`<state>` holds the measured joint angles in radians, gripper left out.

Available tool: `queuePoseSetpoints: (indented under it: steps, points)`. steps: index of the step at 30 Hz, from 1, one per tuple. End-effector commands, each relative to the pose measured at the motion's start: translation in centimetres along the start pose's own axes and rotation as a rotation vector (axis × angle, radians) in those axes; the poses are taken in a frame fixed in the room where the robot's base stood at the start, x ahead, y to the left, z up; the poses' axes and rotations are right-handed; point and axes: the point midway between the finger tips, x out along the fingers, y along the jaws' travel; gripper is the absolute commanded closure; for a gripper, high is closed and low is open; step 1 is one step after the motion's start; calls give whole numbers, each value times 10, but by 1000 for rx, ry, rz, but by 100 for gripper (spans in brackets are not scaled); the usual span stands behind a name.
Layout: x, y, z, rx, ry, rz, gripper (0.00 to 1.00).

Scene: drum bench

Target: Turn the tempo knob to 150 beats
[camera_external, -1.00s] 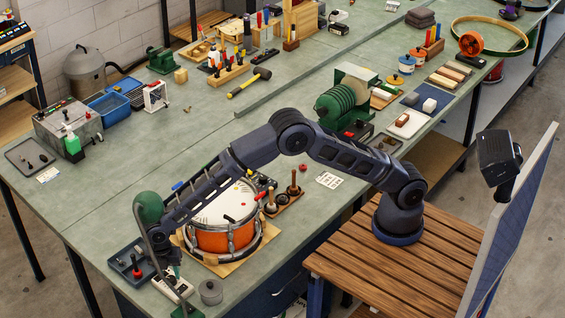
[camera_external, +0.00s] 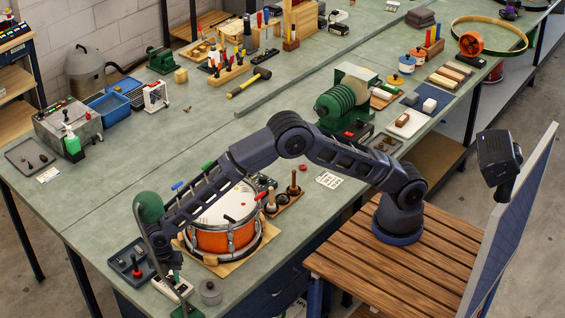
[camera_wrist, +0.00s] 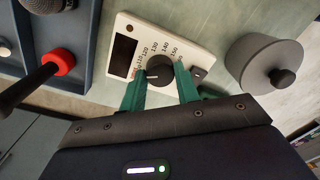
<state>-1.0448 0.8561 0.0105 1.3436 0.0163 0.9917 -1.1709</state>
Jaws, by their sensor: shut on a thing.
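The tempo knob (camera_wrist: 159,71) is a round black dial with a white mark on a cream box (camera_wrist: 192,44) with a dark display (camera_wrist: 124,55). Printed numbers, including 120, 130, 140 and 150, arc around the knob's far side. The white mark points left in the wrist view, near the low end of the scale; its exact reading is unclear. My gripper (camera_wrist: 160,86) has green fingers on either side of the knob and is shut on it. In the external view the box (camera_external: 179,289) lies at the bench's front corner, partly hidden by my gripper.
A grey lidded pot (camera_wrist: 264,64) stands close right of the box. A dark tray (camera_external: 133,261) with a red-collared tool lies to the left. An orange drum (camera_external: 212,241) on a wooden board sits behind, beneath my forearm.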

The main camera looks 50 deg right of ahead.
Motion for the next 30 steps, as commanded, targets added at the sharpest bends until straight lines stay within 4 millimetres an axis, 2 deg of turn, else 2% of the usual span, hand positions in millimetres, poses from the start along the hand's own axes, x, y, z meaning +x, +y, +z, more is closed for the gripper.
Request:
queuePoseSetpoints:
  steps: [11, 30]
  points:
    - [-1, 0, 1, 227, 12, 1, 91]
    - [-1, 0, 2, 834, 45, 1, 91]
